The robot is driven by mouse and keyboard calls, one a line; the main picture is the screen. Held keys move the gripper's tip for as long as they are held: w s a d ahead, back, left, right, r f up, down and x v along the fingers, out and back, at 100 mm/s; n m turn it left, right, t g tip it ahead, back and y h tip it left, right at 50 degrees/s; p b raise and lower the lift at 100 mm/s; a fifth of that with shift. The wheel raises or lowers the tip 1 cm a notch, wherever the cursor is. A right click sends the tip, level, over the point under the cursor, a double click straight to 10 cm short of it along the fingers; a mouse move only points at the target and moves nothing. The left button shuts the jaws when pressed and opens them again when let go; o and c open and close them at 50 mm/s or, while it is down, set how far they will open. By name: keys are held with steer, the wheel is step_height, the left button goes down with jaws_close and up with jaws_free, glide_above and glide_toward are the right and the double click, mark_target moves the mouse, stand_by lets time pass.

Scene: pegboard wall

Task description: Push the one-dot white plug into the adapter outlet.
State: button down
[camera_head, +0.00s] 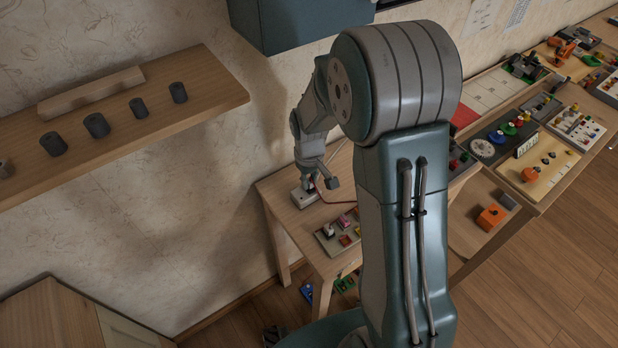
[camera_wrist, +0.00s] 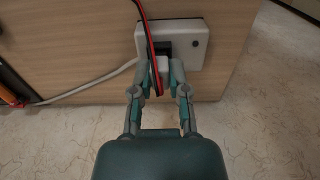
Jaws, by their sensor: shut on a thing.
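The adapter outlet (camera_wrist: 184,27) is a white block with a dark socket area and a small dark round mark on its right side. It lies on the wooden table, and in the head view it shows as a small white block (camera_head: 303,198). My gripper (camera_wrist: 160,88) is shut on the white plug (camera_wrist: 163,67), whose end meets or lies just in front of the dark socket; I cannot tell how deep it sits. The plug's dot is not visible. A red and black cord (camera_wrist: 150,40) passes over the plug and outlet. In the head view my gripper (camera_head: 318,184) is at the outlet, partly hidden.
A white cable (camera_wrist: 85,88) runs left from the outlet. A tray with coloured pieces (camera_head: 340,235) stands nearby on the table. A wooden shelf with dark cylinders (camera_head: 97,125) juts from the wall at left. More boards and parts fill the right-hand table (camera_head: 520,150).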

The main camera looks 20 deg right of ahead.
mark_target(310, 180)
steer(key=shift+f, duration=0.2)
steer(key=c, duration=0.5)
jaws_free()
steer(key=shift+c, duration=0.2)
steer(key=shift+r, duration=0.1)
steer(key=shift+r, duration=2.45)
steer(key=shift+s+r, duration=0.1)
steer(key=shift+r, duration=0.1)
steer(key=s+r+m+t, duration=0.3)
steer(key=s+r+t, duration=0.2)
steer(key=s+r, duration=1.3)
steer(key=s, duration=0.2)
steer(key=shift+s+r+m+t, duration=0.3)
steer(key=shift+s+r+m, duration=0.05)
steer(key=shift+m, duration=0.05)
